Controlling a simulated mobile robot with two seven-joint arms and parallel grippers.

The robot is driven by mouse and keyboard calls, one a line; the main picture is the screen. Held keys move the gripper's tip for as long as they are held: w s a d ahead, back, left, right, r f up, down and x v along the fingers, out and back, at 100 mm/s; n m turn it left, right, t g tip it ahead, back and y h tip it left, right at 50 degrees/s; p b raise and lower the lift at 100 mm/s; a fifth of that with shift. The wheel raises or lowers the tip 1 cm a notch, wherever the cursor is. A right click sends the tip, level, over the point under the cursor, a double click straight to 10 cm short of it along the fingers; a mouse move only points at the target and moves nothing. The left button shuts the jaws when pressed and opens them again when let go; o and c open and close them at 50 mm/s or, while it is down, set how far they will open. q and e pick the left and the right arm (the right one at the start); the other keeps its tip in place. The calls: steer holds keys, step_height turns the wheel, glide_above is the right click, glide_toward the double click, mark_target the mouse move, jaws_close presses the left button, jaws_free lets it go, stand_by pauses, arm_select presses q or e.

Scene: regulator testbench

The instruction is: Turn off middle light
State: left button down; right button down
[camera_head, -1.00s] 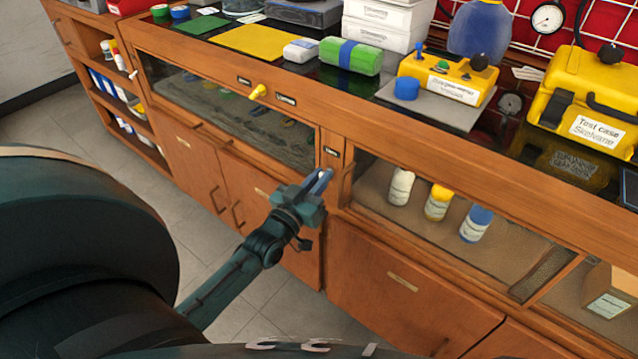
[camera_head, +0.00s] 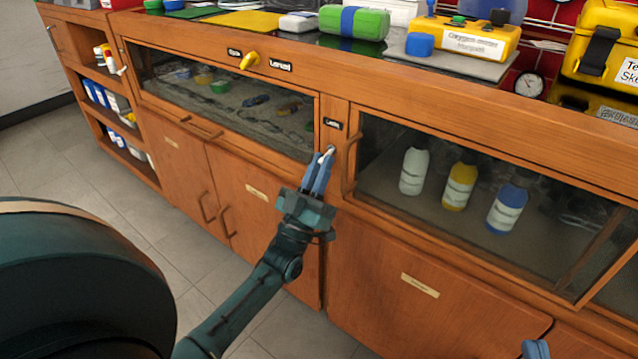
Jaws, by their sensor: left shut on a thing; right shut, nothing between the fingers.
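A cabinet post (camera_head: 335,108) between two glass-fronted compartments carries a small black label (camera_head: 333,124), its text too small to read surely. My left gripper (camera_head: 321,168) points up at this post, just below the label. Its blue fingers are shut on a small white piece (camera_head: 327,153), seemingly a switch or knob on the post; the fingers partly hide it. Whether a light is on behind the glass is hard to tell. Of my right gripper (camera_head: 537,349), only blue fingertips show at the bottom edge, shut and apart from the cabinet.
A yellow knob (camera_head: 249,61) sits on the upper rail between two black labels. White, yellow (camera_head: 458,187) and blue bottles stand behind the right glass. Cases and boxes, including a green one (camera_head: 353,21), crowd the countertop. The floor (camera_head: 180,250) at left is clear.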

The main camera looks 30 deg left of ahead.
arm_select(q)
steer(key=shift+f+t+b, duration=0.1)
steer(key=shift+t+b, duration=0.3)
steer(key=shift+b, duration=0.1)
arm_select(e)
steer(key=shift+a, duration=0.15)
arm_select(q)
steer(key=c, duration=1.5)
jaws_free()
steer(key=shift+o, duration=0.2)
steer(key=v, duration=1.3)
steer(key=shift+p, duration=0.4)
steer(key=shift+f, duration=0.1)
